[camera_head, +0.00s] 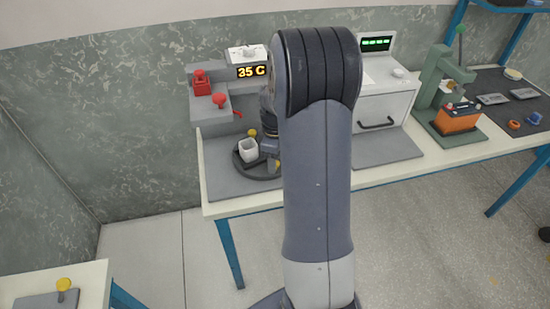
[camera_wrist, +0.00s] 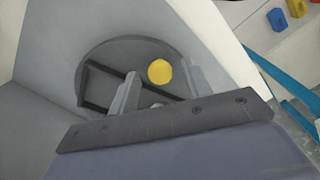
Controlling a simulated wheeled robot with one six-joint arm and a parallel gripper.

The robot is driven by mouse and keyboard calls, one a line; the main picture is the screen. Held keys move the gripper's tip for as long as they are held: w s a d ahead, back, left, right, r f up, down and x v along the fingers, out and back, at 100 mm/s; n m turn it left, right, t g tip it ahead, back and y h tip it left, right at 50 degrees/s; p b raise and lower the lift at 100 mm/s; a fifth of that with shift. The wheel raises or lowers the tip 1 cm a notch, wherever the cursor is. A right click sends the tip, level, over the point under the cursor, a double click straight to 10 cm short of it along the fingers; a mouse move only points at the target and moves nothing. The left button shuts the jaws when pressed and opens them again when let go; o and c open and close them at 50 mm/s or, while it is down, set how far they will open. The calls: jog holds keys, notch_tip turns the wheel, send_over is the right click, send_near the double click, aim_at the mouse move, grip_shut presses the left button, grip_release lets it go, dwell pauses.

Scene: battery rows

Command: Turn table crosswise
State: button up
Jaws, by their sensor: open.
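The turntable is a dark round disc (camera_head: 240,168) on the grey base of the left machine, partly hidden by my arm. In the wrist view the grey disc (camera_wrist: 150,50) carries a black bar frame and one yellow knob (camera_wrist: 159,71). My gripper (camera_wrist: 161,88) is open, its fingers on either side of that knob in the picture. I cannot tell whether they touch it. In the head view my arm hides much of the gripper.
A white oven-like box (camera_head: 383,105) and a green press (camera_head: 440,90) with an orange block (camera_head: 459,118) stand right. Another table (camera_head: 90,285) is at lower left.

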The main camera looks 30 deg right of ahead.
notch_tip(320, 180, up, 11)
dwell(0.5)
jog(key=shift+f, duration=0.1)
jog(key=shift+c, duration=0.5)
